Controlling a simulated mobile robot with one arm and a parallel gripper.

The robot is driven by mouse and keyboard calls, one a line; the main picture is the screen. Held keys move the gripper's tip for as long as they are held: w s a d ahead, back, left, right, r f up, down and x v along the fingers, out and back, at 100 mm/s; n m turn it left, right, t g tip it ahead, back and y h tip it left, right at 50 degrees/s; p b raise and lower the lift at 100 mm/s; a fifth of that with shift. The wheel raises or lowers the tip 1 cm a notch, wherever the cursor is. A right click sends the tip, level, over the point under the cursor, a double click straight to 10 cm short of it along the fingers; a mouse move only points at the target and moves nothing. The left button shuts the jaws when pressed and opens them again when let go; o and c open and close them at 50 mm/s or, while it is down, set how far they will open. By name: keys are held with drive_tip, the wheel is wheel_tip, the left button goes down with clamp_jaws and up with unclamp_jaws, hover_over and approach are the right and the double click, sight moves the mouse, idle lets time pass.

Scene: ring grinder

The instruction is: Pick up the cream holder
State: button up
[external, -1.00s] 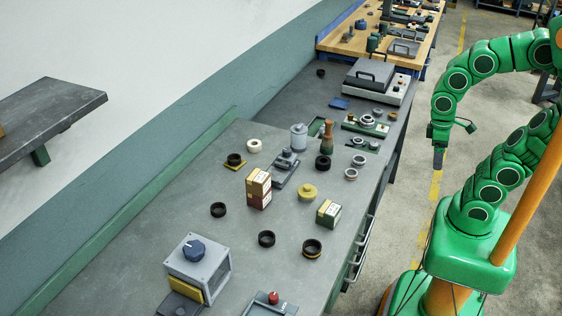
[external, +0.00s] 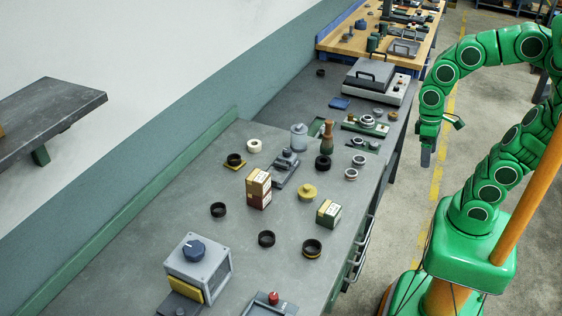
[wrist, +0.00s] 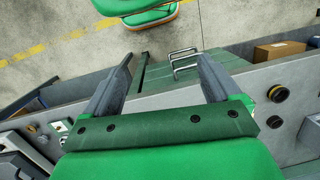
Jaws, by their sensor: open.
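The cream holder (external: 254,146) looks like a small, round cream-white piece with a hollow top. It lies on the grey bench near its wall side, behind a black ring on a yellow base (external: 235,160). My gripper (external: 427,158) hangs pointing down beyond the bench's right edge, well apart from the cream holder. In the wrist view my gripper (wrist: 163,70) has its two fingers wide apart with nothing between them. I cannot make out the cream holder in the wrist view.
Stacked boxes (external: 259,188), a grey canister (external: 299,136), a brown-and-green bottle (external: 327,138), a yellow knobbed piece (external: 307,192) and several black rings stand on the bench. A grey machine with a blue knob (external: 198,268) is at the front. Open floor lies right of the bench.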

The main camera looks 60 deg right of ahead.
drive_tip(key=w+a+r+m+y, duration=0.1)
drive_tip(key=w+a+m+y, duration=0.15)
drive_tip(key=w, duration=0.65)
drive_tip(key=w+a+r+m+y, duration=0.2)
drive_tip(key=w+a, duration=0.2)
drive_tip(key=w, duration=0.6)
drive_tip(key=m+t+y, duration=0.5)
drive_tip(key=m+y, duration=0.2)
drive_tip(key=m, duration=0.7)
hover_over(257, 142)
drive_tip(key=s, duration=0.5)
wheel_tip(257, 142, down, 14)
drive_tip(key=w+d+f, duration=0.1)
drive_tip(key=d+f, duration=0.1)
drive_tip(key=w+d+f+m, duration=0.1)
drive_tip(key=d+f, duration=0.1)
drive_tip(key=w+d+f+m+t, duration=0.1)
drive_tip(key=shift+w+d+f+m, duration=0.25)
drive_tip(key=shift+w+d+f, duration=0.05)
drive_tip(key=shift+d+f, duration=0.1)
drive_tip(key=shift+x, duration=3.9)
drive_tip(key=shift+s, duration=0.15)
drive_tip(key=shift+y, duration=0.25)
drive_tip(key=shift+c, duration=0.3)
drive_tip(key=c, duration=1)
